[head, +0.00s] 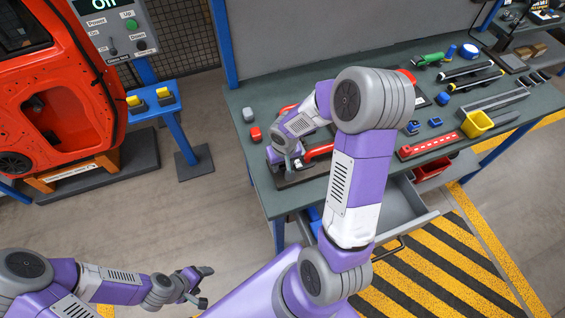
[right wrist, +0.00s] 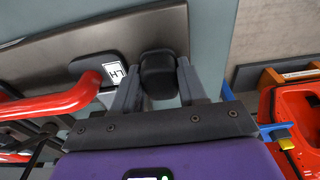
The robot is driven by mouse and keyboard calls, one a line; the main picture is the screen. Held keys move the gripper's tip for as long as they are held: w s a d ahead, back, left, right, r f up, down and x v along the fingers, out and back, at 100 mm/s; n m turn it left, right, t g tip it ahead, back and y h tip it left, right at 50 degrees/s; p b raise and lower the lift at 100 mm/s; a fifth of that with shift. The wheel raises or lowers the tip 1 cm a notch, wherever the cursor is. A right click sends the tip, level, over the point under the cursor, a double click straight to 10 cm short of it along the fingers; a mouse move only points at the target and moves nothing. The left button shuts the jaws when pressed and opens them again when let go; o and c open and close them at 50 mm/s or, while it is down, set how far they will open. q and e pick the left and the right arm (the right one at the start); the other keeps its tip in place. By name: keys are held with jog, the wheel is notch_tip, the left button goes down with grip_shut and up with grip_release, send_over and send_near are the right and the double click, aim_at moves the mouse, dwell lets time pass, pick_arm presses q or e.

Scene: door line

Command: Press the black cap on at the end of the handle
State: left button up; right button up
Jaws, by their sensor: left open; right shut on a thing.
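My right gripper (right wrist: 157,76) is shut on the black cap (right wrist: 158,72), which sits between its two grey fingers in the right wrist view. The cap is in front of a dark grey panel (right wrist: 45,45); I cannot tell whether it touches it. A red handle (right wrist: 45,106) lies to the left, its curved end at a black mount with a white LH label (right wrist: 116,72). A gap shows between this mount and the cap. In the head view the handle (head: 318,152) is beside my right gripper (head: 291,166), where the cap is hidden. My left gripper (head: 205,285) is open and empty, away from the bench.
A drawer (head: 405,212) stands open at the front. A red car door (head: 90,75) and a blue button stand (head: 152,101) are left.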

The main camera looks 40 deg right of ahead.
jog(key=o, duration=1.1)
jog(key=r, duration=0.2)
jog(key=r+p, duration=0.1)
jog(key=r, duration=0.4)
jog(key=shift+s+a+r+p, duration=0.25)
jog(key=shift+s+r+p, duration=0.05)
jog(key=shift+s+p, duration=0.1)
